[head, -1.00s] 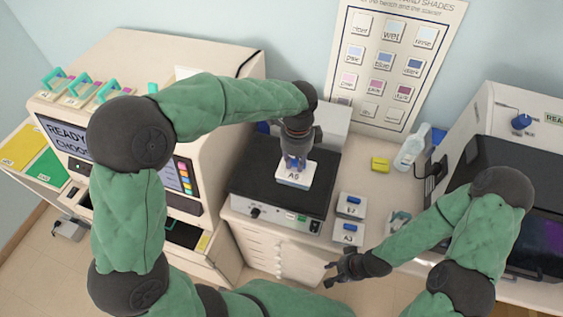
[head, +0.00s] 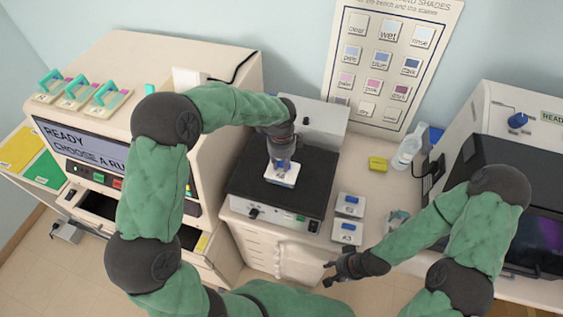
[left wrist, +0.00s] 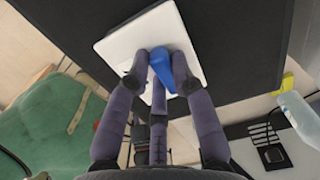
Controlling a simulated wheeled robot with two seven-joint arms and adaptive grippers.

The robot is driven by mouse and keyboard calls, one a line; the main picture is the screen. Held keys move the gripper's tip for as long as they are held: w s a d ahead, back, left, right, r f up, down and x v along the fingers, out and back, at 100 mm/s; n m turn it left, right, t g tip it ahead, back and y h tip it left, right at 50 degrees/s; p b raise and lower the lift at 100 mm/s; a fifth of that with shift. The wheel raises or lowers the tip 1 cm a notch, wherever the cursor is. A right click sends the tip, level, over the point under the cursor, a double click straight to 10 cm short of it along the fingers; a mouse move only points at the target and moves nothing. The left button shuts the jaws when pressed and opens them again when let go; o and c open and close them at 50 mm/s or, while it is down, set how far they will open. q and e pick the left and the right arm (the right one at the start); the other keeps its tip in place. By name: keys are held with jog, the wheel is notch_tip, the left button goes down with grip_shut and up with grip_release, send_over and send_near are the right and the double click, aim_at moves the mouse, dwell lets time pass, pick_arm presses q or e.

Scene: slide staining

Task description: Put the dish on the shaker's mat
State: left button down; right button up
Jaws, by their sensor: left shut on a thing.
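The dish (head: 281,178) is a white square with a blue handle. My left gripper (head: 282,163) is shut on that handle from above. In the left wrist view the fingers (left wrist: 160,75) close around the blue handle (left wrist: 162,68), with the white dish (left wrist: 125,45) behind them. The dish is over the middle of the shaker's black mat (head: 250,188); whether it touches the mat I cannot tell. The mat also fills much of the left wrist view (left wrist: 240,60). My right gripper (head: 331,272) is open and empty, low in front of the bench.
Two more blue-handled dishes (head: 350,205) (head: 346,233) stand on the bench right of the shaker. The stainer (head: 130,70) stands at left, a dark-fronted machine (head: 500,110) at right.

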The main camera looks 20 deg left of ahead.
aim_at(281, 164)
pick_arm(q)
jog(key=c, duration=1.1)
grip_release()
jog(key=shift+f, duration=0.1)
jog(key=shift+o, duration=0.2)
notch_tip(281, 164, up, 12)
jog(key=shift+r, duration=0.2)
